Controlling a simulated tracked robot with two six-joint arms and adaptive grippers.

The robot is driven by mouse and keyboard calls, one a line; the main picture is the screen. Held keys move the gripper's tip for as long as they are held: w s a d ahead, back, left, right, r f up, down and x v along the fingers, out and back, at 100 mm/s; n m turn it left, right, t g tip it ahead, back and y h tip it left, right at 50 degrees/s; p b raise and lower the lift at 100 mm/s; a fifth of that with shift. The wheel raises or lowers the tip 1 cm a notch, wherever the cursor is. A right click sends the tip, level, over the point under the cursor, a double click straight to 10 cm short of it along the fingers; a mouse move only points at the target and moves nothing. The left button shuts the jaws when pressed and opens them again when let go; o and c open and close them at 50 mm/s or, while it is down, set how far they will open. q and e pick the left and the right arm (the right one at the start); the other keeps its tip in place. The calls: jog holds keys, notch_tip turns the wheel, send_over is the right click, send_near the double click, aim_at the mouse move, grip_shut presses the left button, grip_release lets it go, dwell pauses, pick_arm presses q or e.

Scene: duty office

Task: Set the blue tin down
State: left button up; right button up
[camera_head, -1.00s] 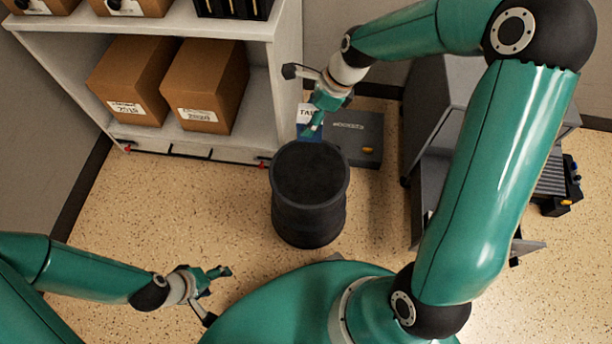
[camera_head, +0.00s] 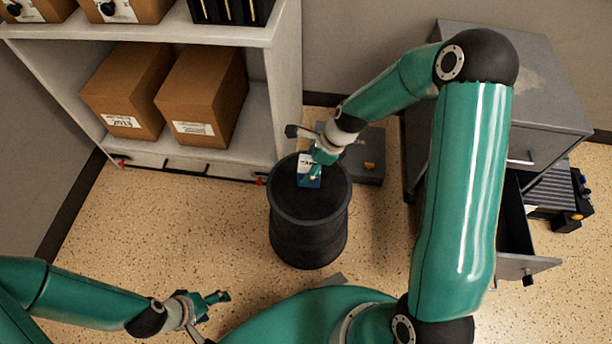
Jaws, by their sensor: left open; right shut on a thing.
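The blue tin (camera_head: 306,181), with a white part showing at its top, is in my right gripper (camera_head: 317,166). The gripper is shut on it and partly covers its right side. Tin and gripper appear over the top of the black drum (camera_head: 288,200), toward its far right part. I cannot tell whether the tin touches the drum top. My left gripper (camera_head: 212,304) is open and empty, low at the left, above the floor and apart from the drum.
A white shelf unit (camera_head: 288,90) with brown boxes (camera_head: 205,95) stands behind. A flat dark grey device (camera_head: 368,155) lies on the floor behind the drum. A grey cabinet (camera_head: 550,110) with an open drawer (camera_head: 528,266) stands at the right. Speckled floor left of the drum is clear.

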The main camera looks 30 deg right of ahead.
notch_tip(320, 180, down, 4)
jog(key=shift+r+b, duration=0.2)
jog(key=shift+b, duration=0.4)
jog(key=o, duration=1.3)
jog(key=shift+c, duration=0.2)
jog(key=p+v, duration=0.4)
jog(key=v, duration=0.8)
